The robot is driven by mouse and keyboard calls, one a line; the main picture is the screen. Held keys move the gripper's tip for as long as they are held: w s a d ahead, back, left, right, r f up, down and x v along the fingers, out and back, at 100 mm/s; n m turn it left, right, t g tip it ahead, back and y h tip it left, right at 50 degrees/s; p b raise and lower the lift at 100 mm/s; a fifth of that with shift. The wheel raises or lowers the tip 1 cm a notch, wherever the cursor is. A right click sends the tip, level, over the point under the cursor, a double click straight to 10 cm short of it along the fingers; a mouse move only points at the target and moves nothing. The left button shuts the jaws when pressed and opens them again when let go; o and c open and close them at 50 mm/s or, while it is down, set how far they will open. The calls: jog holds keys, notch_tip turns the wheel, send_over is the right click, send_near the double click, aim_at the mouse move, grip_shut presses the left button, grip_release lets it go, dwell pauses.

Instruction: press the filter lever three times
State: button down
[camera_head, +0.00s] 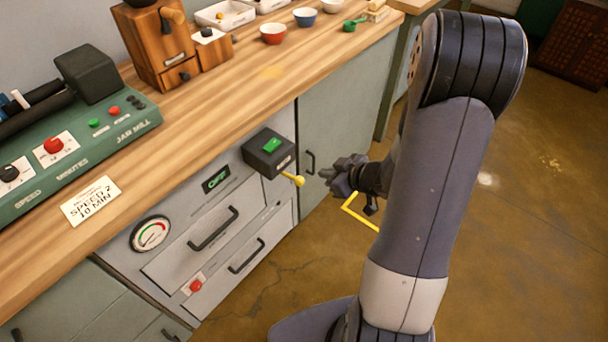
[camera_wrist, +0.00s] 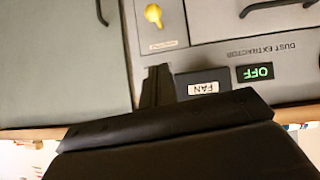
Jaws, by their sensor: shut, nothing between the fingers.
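The filter lever shows as a yellow knob (camera_head: 298,181) on a short stalk at the right side of the grey cabinet front, below the black box with a green button. In the wrist view, which is upside down, the yellow knob (camera_wrist: 153,14) is near the top, on a pale plate with a small unreadable label. My gripper (camera_head: 327,174) is shut and empty, just right of the knob in the head view, with a gap between them in the picture. In the wrist view its dark shut fingers (camera_wrist: 157,84) point toward the plate.
The black box (camera_head: 264,158) juts out from the cabinet close to my gripper. A FAN label (camera_wrist: 203,88) and a dust extractor display reading OFF (camera_wrist: 255,72) are beside it. Drawer handles (camera_head: 213,229) protrude left. Open floor (camera_head: 530,230) lies right.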

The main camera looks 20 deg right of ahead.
jog(key=shift+f, duration=0.1)
jog(key=b, duration=0.3)
send_over(301, 185)
jog(key=s, duration=0.1)
notch_tip(301, 185, down, 6)
jog(key=f, duration=0.1)
jog(key=shift+w+d+f+b, duration=0.15)
jog(key=shift+d+f+b, duration=0.1)
jog(key=shift+f, duration=0.45)
jog(key=shift+w+d+f+b, duration=0.1)
jog(key=shift+d+f+b, duration=0.1)
jog(key=shift+f, duration=0.45)
jog(key=shift+f, duration=0.1)
jog(key=f+t+b, duration=0.1)
jog(key=b, duration=0.2)
jog(key=f+y+b, duration=0.1)
jog(key=b, duration=0.2)
jog(key=s+f+t+b, duration=0.1)
jog(key=f+b, duration=0.1)
jog(key=b, duration=0.1)
jog(key=shift+d+t+y, duration=0.3)
jog(key=shift+d, duration=0.05)
jog(key=shift+w+a+f+t+y+b, duration=0.1)
jog(key=shift+f+t+y+b, duration=0.4)
jog(key=shift+f+b, duration=1.35)
jog(key=shift+w+a+f+t+y+b, duration=0.1)
jog(key=shift+f+t+y+b, duration=0.4)
jog(key=shift+b, duration=2.55)
jog(key=shift+f, duration=0.25)
